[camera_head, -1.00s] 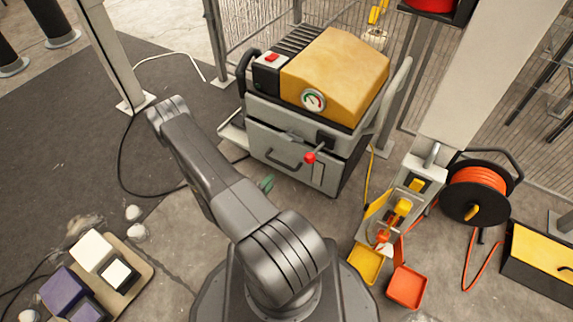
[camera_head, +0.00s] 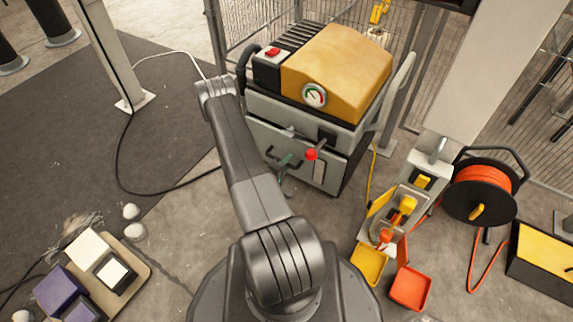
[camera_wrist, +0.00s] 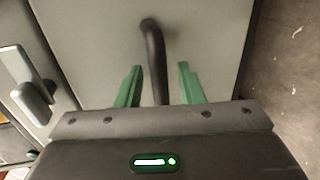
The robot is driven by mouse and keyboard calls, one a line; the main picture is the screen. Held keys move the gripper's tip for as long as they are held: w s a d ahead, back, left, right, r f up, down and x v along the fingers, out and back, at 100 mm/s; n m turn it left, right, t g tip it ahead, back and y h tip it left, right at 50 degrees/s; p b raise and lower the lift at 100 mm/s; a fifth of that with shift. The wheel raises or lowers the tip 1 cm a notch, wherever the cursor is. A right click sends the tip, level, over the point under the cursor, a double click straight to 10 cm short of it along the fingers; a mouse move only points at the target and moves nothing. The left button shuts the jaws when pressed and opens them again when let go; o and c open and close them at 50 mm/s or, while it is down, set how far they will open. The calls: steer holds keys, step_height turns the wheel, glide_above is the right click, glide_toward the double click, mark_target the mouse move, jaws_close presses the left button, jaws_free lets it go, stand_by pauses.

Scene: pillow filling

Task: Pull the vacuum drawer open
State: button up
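The vacuum drawer is the light grey front panel (camera_head: 262,133) low on the machine with the yellow hood; it looks flush with the body. Its dark bar handle (camera_wrist: 153,60) stands out from the panel in the wrist view. My gripper (camera_wrist: 160,67) is open, with one green finger on each side of the handle, and gaps show on both sides. In the head view the green fingers (camera_head: 285,160) are at the handle, and my arm hides part of the drawer front.
A red-knobbed lever (camera_head: 311,154) sticks out just right of the handle. A grey latch (camera_wrist: 35,97) shows at the left in the wrist view. An orange hose reel (camera_head: 482,190) and small trays (camera_head: 409,288) stand to the right. The floor before the drawer is partly bare.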

jaws_close()
steer(key=shift+s, duration=0.1)
